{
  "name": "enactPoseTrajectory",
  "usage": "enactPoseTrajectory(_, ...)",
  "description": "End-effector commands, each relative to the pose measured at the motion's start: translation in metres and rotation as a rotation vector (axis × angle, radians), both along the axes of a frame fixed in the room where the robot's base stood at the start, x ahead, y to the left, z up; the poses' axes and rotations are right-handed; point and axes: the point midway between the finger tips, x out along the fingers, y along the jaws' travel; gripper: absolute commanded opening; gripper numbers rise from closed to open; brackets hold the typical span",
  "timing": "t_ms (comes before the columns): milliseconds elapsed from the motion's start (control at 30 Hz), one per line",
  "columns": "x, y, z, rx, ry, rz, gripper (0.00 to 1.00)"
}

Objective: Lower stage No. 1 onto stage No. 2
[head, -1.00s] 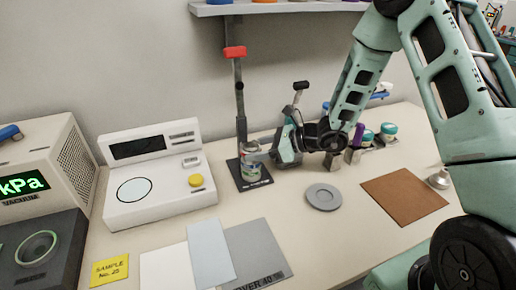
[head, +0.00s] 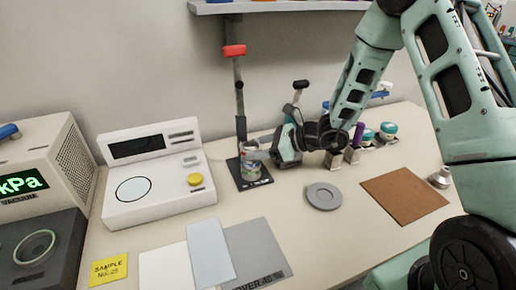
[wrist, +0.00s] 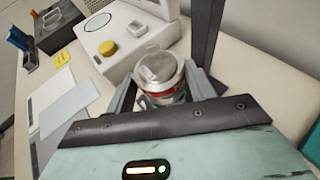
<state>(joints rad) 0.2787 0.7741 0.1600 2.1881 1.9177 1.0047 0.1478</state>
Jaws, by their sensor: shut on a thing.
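My gripper (wrist: 163,90) is shut on a silver, can-like stage, which I take for stage No. 1 (wrist: 166,72). Its open-looking top faces the wrist camera and a red band shows on its side. In the head view the held stage (head: 250,149) is just above or on a lower silver stage with a green and red label, stage No. 2 (head: 251,171). I cannot tell whether the two touch. The lower stage stands upright on a dark base plate (head: 262,181) beside a tall dark post (head: 240,118). In the wrist view the lower stage is hidden.
A white instrument with a yellow button (head: 195,179) stands close to the left. A grey disc (head: 323,196) and a brown mat (head: 404,196) lie to the right. Small containers (head: 387,131) stand behind my wrist. A red clamp (head: 234,50) is high on the post.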

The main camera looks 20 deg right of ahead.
Motion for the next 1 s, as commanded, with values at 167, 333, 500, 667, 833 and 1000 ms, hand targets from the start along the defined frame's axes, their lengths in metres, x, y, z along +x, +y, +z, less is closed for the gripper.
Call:
enactPoseTrajectory(167, 0.0002, 0.0, -0.0006, 0.001, -0.001, 0.0, 0.28)
enactPoseTrajectory(333, 0.0001, 0.0002, -0.0002, 0.001, -0.001, 0.0, 0.28)
enactPoseTrajectory(500, 0.0001, 0.0002, -0.0007, 0.001, -0.001, 0.0, 0.28)
enactPoseTrajectory(667, 0.0002, 0.0003, -0.0024, 0.001, -0.001, 0.0, 0.28)
enactPoseTrajectory(833, 0.0002, 0.0003, -0.0045, 0.001, -0.001, 0.0, 0.28)
enactPoseTrajectory(1000, 0.0001, 0.0002, -0.0064, 0.001, -0.001, 0.0, 0.28)
